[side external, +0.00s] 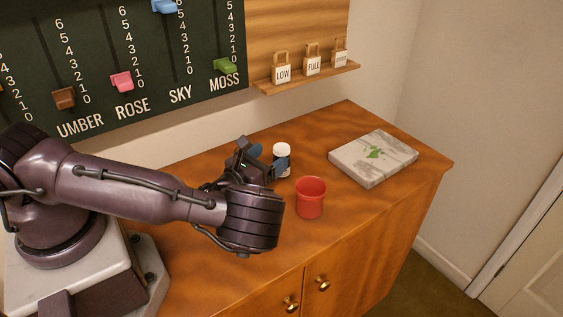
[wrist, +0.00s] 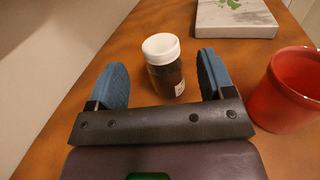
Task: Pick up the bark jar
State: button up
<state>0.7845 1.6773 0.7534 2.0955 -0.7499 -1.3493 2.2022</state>
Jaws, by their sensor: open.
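The bark jar (wrist: 167,75) is a small dark jar with a white lid. It stands upright on the wooden cabinet top. In the wrist view it shows between and slightly beyond my gripper's (wrist: 160,88) two blue finger pads, apart from the left pad and nearer the right one. In the side view the jar (side external: 282,149) shows mostly by its white lid, and a blue pad hides part of its body. My gripper (side external: 267,158) is open, low over the cabinet top, with nothing held.
A red cup (side external: 310,199) stands close to the right of my gripper; it also shows in the wrist view (wrist: 287,92). A grey slab with a green smear (side external: 352,167) lies further right. A wall shelf (side external: 305,77) holds several labelled tags. The front right cabinet top is clear.

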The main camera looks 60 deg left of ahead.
aim_at(276, 154)
jog(key=x, duration=0.5)
jog(key=shift+w+f, duration=0.1)
jog(key=shift+f, duration=0.15)
jog(key=c, duration=1)
